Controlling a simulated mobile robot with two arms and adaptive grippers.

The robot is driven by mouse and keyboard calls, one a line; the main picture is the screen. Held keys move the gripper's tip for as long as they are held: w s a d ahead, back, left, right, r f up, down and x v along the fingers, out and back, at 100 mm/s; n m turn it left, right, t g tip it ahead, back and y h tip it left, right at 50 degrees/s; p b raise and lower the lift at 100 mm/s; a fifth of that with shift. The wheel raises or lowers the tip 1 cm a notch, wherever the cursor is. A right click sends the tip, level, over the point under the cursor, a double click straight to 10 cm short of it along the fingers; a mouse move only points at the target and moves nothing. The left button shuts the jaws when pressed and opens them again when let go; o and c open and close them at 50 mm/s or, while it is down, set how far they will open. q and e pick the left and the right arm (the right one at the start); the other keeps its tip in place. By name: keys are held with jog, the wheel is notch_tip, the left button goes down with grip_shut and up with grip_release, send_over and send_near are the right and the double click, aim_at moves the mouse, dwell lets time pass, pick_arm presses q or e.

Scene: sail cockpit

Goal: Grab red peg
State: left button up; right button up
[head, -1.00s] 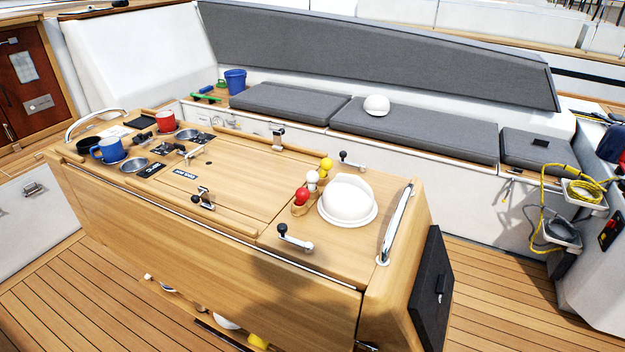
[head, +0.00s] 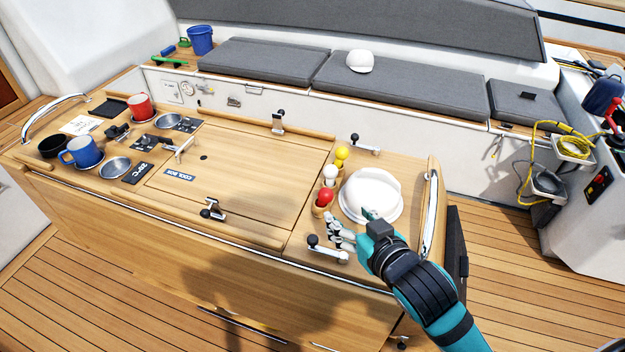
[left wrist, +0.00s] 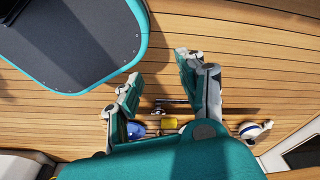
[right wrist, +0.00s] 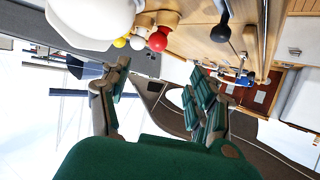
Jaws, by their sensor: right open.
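The red peg (head: 325,197) stands with a round red head in a wooden holder on the cockpit table, nearest in a row with a white peg (head: 331,172) and a yellow peg (head: 341,153). My right gripper (head: 350,219) is open and empty, just to the near right of the red peg and apart from it. In the right wrist view the red peg (right wrist: 157,41) shows beyond the open fingers (right wrist: 158,74), near the top. My left gripper (left wrist: 157,78) shows only in its wrist view, open and empty above the deck planks.
A white domed object (head: 372,190) sits right beside the pegs, close to my right gripper. A winch-like handle (head: 327,250) lies near the table's front edge. Mugs and bowls stand at the table's left; its middle is mostly clear.

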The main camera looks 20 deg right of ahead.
aim_at(328, 198)
pick_arm(q)
jog(key=s+r+g+p, duration=0.1)
jog(key=s+r+p, duration=0.1)
jog(key=s, duration=0.8)
pick_arm(e)
jog(key=x, duration=0.6)
jog(key=shift+w+d, duration=0.1)
jog(key=shift+x, duration=0.9)
jog(key=shift+p+x, duration=0.4)
jog(key=shift+x, duration=0.5)
jog(key=shift+w+d+f+p, duration=0.1)
jog(key=shift+w+f+p, duration=0.15)
jog(key=shift+w+p, duration=0.1)
jog(key=p+x, duration=0.1)
jog(key=x, duration=0.2)
jog(key=shift+w+f, duration=0.15)
jog(key=shift+f, duration=0.1)
jog(key=shift+w+f, duration=0.2)
jog(key=shift+s, duration=0.1)
jog(key=shift+c, duration=0.2)
jog(key=c, duration=1.1)
pick_arm(q)
jog(key=w, duration=0.1)
jog(key=w+r, duration=0.1)
jog(key=w, duration=0.1)
jog(key=w+r, duration=0.1)
jog(key=shift+w+a+r, duration=0.25)
pick_arm(e)
jog(key=shift+c, duration=0.6)
